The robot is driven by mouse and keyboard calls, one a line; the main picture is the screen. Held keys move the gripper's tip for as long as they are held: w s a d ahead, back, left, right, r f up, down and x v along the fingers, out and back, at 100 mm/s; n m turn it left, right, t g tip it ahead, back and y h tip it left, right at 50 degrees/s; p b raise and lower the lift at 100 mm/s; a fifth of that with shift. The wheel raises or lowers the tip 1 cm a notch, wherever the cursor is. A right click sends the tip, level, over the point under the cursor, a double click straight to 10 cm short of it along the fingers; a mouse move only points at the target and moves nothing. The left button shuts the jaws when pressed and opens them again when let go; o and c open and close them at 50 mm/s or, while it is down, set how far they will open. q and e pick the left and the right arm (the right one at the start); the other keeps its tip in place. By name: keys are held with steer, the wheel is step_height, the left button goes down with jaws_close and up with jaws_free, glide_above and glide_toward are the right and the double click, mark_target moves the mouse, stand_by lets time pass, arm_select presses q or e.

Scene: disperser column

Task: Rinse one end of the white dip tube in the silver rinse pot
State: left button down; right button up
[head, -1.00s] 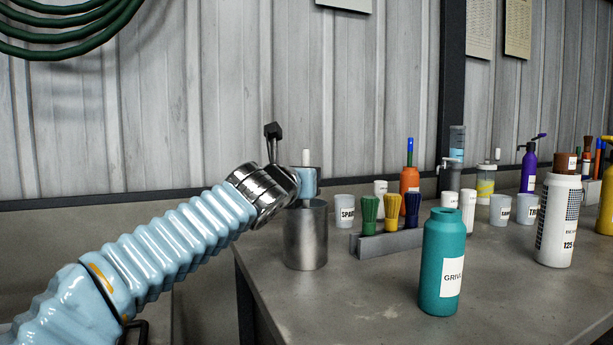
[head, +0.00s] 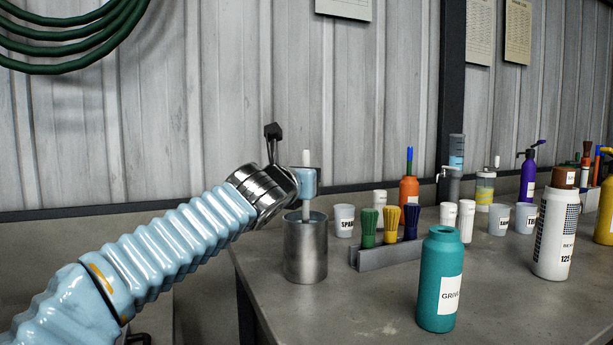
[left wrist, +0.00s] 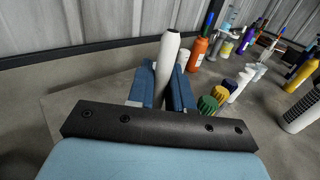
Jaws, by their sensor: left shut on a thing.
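My left gripper (head: 305,182) is shut on the white dip tube (head: 306,158), which it holds upright above the silver rinse pot (head: 305,250). The tube's top sticks up above the fingers, and a short length shows below them. Its lower part reaches down to the pot's mouth; the front rim hides the tip, so I cannot tell how deep it goes. The fingers are clear above the rim. In the left wrist view, the tube (left wrist: 167,62) stands between the blue fingers, and the pot is not seen. My right gripper is not in view.
A brush rack (head: 390,252) with green, yellow and blue brushes stands right of the pot, with a SPARE-type cup (head: 344,221) behind. A teal bottle (head: 440,280) stands in front. Several bottles and cups fill the right. Bare bench lies between pot and teal bottle.

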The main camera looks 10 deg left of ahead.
arm_select(q)
step_height(320, 180, up, 5)
steer(key=p, duration=0.4)
steer(key=shift+p, duration=0.3)
step_height(320, 180, up, 3)
steer(key=shift+f+p, duration=0.15)
steer(key=shift+p, duration=0.7)
steer(key=shift+r, duration=2.5)
